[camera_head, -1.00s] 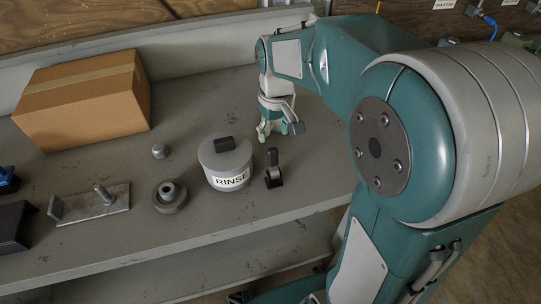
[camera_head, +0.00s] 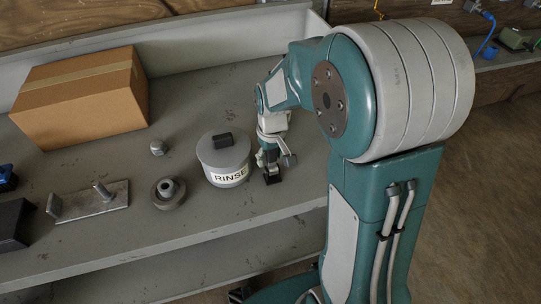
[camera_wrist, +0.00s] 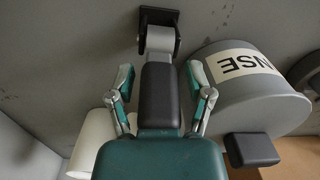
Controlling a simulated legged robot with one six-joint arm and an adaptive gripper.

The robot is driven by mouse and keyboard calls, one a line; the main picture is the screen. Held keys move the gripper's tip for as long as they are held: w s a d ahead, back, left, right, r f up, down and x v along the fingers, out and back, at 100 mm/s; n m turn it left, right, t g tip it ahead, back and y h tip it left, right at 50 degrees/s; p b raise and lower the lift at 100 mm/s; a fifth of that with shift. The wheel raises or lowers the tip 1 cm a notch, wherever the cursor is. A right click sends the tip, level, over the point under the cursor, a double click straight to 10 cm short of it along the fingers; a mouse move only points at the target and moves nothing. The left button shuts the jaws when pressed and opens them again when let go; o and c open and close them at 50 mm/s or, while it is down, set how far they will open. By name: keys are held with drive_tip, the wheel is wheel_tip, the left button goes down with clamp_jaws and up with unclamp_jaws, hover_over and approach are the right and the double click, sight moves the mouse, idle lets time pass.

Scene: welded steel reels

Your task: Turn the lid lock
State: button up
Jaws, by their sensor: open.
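A small lever with a black grip, grey shank and black base (camera_head: 272,178) stands right of the RINSE pot; it seems to be the lid lock. In the wrist view its grip (camera_wrist: 160,98) lies between my open fingers, with a gap on each side. The grey RINSE pot (camera_head: 229,177) has a lid with a black block handle (camera_head: 223,140); the pot shows at the right in the wrist view (camera_wrist: 255,95). My gripper (camera_head: 270,163) is open, pointing down over the lever, and hides most of it in the head view.
Left of the pot on the grey bench (camera_head: 225,222) are a round flanged part (camera_head: 168,194), a small nut-like piece (camera_head: 158,147) and a steel plate with posts (camera_head: 96,206). A cardboard box (camera_head: 80,98) stands behind.

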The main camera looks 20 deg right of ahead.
sight(268, 154)
clamp_jaws()
drive_tip(key=shift+f+g, duration=0.1)
drive_tip(key=shift+g, duration=0.2)
drive_tip(key=g, duration=0.1)
drive_tip(key=w+g, duration=0.1)
drive_tip(key=g, duration=0.1)
drive_tip(key=shift+w+f, duration=0.2)
drive_tip(key=shift+f, duration=0.15)
drive_tip(key=shift+w+f+g, duration=0.2)
drive_tip(key=shift+g, duration=0.65)
drive_tip(key=shift+w+f+g, duration=0.15)
drive_tip(key=shift+g, duration=0.65)
drive_tip(key=shift+w+f+g, duration=0.2)
drive_tip(key=shift+g, duration=0.65)
drive_tip(key=shift+w, duration=0.1)
unclamp_jaws()
